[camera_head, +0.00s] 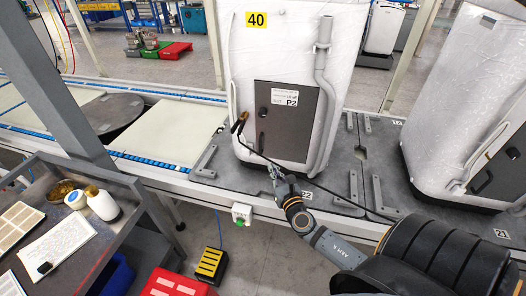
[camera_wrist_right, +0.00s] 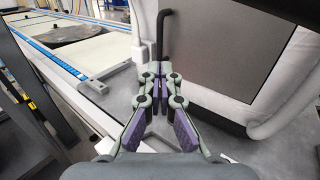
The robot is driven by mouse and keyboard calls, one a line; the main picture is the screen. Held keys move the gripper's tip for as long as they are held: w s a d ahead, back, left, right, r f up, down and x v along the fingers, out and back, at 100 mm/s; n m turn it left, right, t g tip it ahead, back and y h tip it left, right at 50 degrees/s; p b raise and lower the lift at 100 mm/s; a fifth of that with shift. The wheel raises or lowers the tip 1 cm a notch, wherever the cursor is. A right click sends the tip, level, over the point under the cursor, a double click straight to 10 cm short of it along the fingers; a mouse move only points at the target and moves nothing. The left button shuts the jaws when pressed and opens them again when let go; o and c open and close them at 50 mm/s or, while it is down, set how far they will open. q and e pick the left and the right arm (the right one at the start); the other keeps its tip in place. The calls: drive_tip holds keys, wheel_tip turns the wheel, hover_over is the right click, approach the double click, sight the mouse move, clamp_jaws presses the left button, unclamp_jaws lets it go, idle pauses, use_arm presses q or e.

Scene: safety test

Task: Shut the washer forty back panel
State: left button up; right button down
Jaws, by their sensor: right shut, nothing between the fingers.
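The washer marked 40 (camera_head: 292,40) stands wrapped in white on the line. Its dark grey back panel (camera_head: 301,125), labelled P2, is low on the side facing me. The panel also fills the middle of the right wrist view (camera_wrist_right: 215,60). I cannot tell whether it sits flush. My right gripper (camera_head: 273,172) is shut and empty, in front of the washer's lower edge and below the panel. In the wrist view its fingertips (camera_wrist_right: 160,70) are together near the panel's lower left, with no clear contact. My left gripper is not in view.
A black cable (camera_head: 262,155) hangs from the washer and runs down right past my arm. A grey pipe (camera_head: 321,85) runs down the washer's right side. Another wrapped washer (camera_head: 455,110) stands at right. A cart (camera_head: 120,228) with bottles is at left.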

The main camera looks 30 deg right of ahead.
drive_tip(key=x, duration=0.9)
drive_tip(key=shift+w, duration=0.3)
drive_tip(key=shift+w+d+r+m+h+p, duration=0.15)
drive_tip(key=shift+w+h+p, duration=0.05)
drive_tip(key=shift+w, duration=0.15)
drive_tip(key=shift+w+d+r+m+h+p, duration=0.15)
drive_tip(key=shift+w+d+r+h, duration=0.05)
drive_tip(key=shift+w, duration=0.15)
